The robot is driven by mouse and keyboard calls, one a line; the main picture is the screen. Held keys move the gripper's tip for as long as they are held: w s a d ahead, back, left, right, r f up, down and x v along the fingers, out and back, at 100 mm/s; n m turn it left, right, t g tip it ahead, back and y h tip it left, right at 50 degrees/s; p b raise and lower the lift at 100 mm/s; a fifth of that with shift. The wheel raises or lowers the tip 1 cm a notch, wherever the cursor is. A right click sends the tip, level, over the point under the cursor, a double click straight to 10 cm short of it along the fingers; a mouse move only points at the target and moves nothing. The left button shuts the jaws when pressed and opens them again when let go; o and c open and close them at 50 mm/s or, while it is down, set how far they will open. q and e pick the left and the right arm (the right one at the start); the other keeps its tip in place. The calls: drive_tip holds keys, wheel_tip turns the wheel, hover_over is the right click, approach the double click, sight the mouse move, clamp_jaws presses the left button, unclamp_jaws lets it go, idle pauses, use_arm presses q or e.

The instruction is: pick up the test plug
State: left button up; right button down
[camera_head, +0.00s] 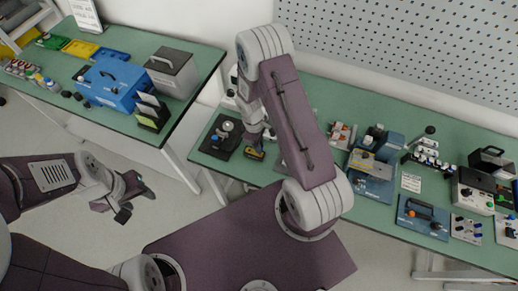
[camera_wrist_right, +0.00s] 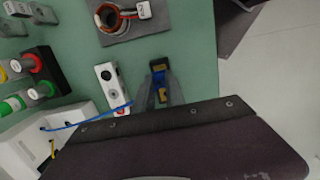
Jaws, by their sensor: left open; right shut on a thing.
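The test plug appears to be the small black and yellow piece (camera_head: 254,154) near the front edge of the right-hand green table in the head view. It also shows in the right wrist view as a dark piece with yellow and blue parts (camera_wrist_right: 158,68). My right gripper (camera_wrist_right: 166,88) is shut on it, with the fingers on either side; the piece is partly hidden by them. I cannot tell whether it touches the table. In the head view my right gripper (camera_head: 258,142) points down at the table's left end. My left gripper (camera_head: 130,200) is open and empty over the floor.
In the right wrist view, a coil ring (camera_wrist_right: 113,17) on a grey plate, a white switch box (camera_wrist_right: 110,88) and a blue wire (camera_wrist_right: 90,117) are nearby. A black plate (camera_head: 213,143) lies left of my right gripper. Several instruments fill the table's right. Another table (camera_head: 125,120) stands left.

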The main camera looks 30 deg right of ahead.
use_arm(q)
drive_tip(key=shift+f+b, duration=0.8)
drive_tip(key=shift+f, duration=0.05)
use_arm(e)
drive_tip(key=s+d+r, duration=0.2)
drive_tip(key=s+r, duration=0.5)
drive_tip(key=s, duration=0.4)
drive_tip(key=shift+s+r, duration=0.3)
drive_tip(key=shift+r, duration=0.1)
